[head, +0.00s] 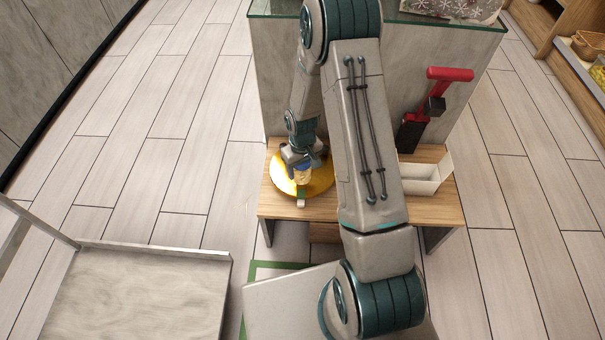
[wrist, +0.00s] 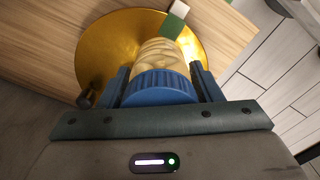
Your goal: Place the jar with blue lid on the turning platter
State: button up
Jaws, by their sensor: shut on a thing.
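The jar with the blue lid (wrist: 160,88) is between my gripper's fingers, with its pale yellow patterned body (wrist: 158,52) pointing away from the wrist. In the head view the jar (head: 304,175) shows small below my gripper (head: 302,162). My gripper is shut on the jar. The golden round turning platter (head: 282,180) lies on the wooden bench, and the jar is over its right part. The platter (wrist: 108,48) also shows behind the jar in the wrist view. I cannot tell whether the jar's base touches it.
A small green and white piece (wrist: 174,22) is at the platter's edge. A dark knob (wrist: 87,97) shows by the platter. A white open box (head: 424,178) and a red-handled tool (head: 436,100) are on the right of the wooden bench (head: 435,211). My arm hides the bench's middle.

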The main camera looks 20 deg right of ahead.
aim_at(302, 174)
jog(key=shift+f+b, duration=0.35)
jog(key=shift+f, duration=1.15)
jog(key=shift+f, duration=0.1)
jog(key=o, duration=1.2)
notch_tip(302, 174, up, 12)
jog(key=p, duration=0.3)
jog(key=s+r+m, duration=0.1)
jog(key=s+r, duration=0.2)
jog(key=r, duration=0.4)
jog(key=s+r, duration=0.4)
jog(key=r, duration=0.3)
jog(key=shift+s+d+r+m+t, duration=0.1)
jog(key=shift+s+r+m+t, duration=0.2)
jog(key=shift+s+r, duration=1.6)
jog(key=shift+s+d+r+m+t, duration=0.25)
jog(key=shift+s+r, duration=0.85)
jog(key=shift+s, duration=1.55)
jog(key=shift+s+a+r+m+t, duration=0.15)
jog(key=shift+s+r+m, duration=0.3)
jog(key=shift+s+r, duration=1.45)
